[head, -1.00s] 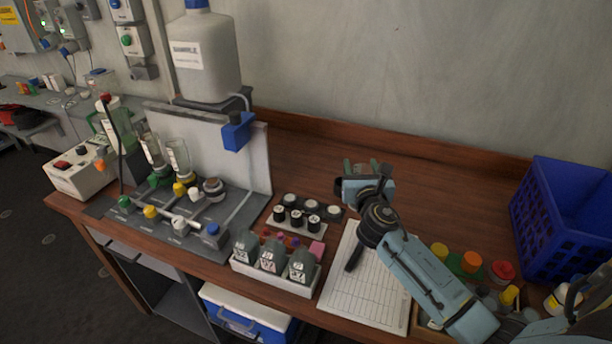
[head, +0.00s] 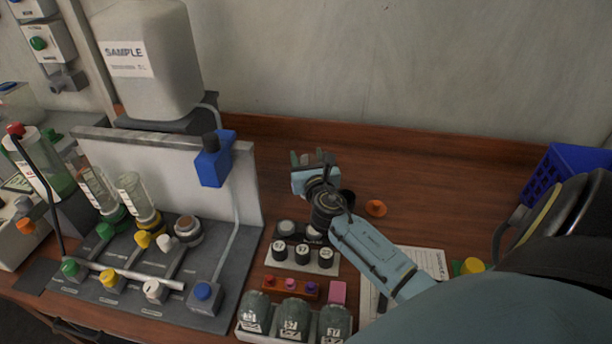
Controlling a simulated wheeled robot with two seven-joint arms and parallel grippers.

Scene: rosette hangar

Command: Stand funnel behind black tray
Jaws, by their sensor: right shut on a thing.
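Only small greenish pieces show at the fingertips. My left gripper is not in view.
The grey flow panel (head: 245,185) stands left, a blue crate (head: 565,175) right. The back bench is clear.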

